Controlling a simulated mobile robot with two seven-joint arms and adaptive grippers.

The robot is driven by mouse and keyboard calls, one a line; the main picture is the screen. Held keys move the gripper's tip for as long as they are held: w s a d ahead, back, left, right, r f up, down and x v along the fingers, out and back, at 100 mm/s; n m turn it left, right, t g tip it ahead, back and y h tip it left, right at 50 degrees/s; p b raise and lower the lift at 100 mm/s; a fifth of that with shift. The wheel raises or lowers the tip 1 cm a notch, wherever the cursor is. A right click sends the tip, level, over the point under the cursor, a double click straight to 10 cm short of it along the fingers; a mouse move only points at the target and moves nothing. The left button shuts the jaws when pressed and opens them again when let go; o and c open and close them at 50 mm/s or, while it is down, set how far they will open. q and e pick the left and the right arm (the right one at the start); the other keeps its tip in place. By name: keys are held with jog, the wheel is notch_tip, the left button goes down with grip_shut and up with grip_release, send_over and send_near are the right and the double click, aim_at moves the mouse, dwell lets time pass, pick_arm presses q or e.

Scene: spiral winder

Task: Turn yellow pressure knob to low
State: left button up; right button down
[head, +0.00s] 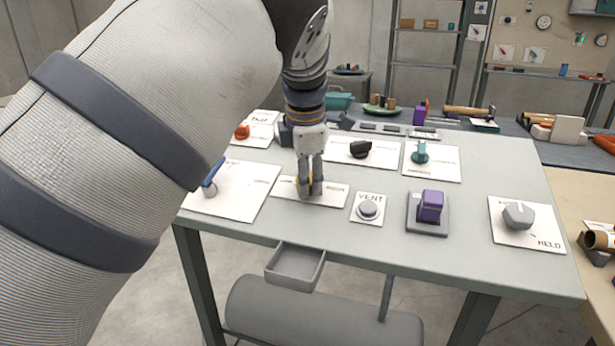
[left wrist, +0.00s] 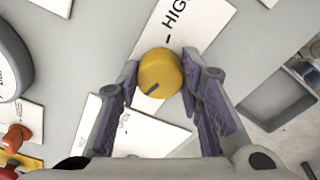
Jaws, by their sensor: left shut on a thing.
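The yellow knob (left wrist: 160,74) is round with a short dark mark, which points toward the lower left in the left wrist view. My left gripper (left wrist: 161,84) is shut on the knob, one finger on each side. In the head view my left gripper (head: 310,188) reaches down onto the knob's white plate (head: 335,194), and only slivers of yellow show between the fingers. The word HIGH (left wrist: 177,17) with a dash shows above the knob in the wrist view. The opposite label is hidden or unreadable. My right gripper is not in view.
Beside the plate are a grey VENT button (head: 369,207), a purple switch (head: 431,207) and a blue-handled lever (head: 212,180). Behind are black (head: 360,149), teal (head: 420,153) and orange (head: 242,132) knobs. A grey knob (head: 518,215) sits at the right. An open tray (head: 296,266) hangs at the front edge.

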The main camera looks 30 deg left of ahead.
pick_arm(q)
jog(key=shift+f, duration=0.15)
jog(key=o, duration=1.2)
jog(key=shift+c, duration=0.2)
jog(key=v, duration=1.2)
jog(key=shift+a, duration=0.1)
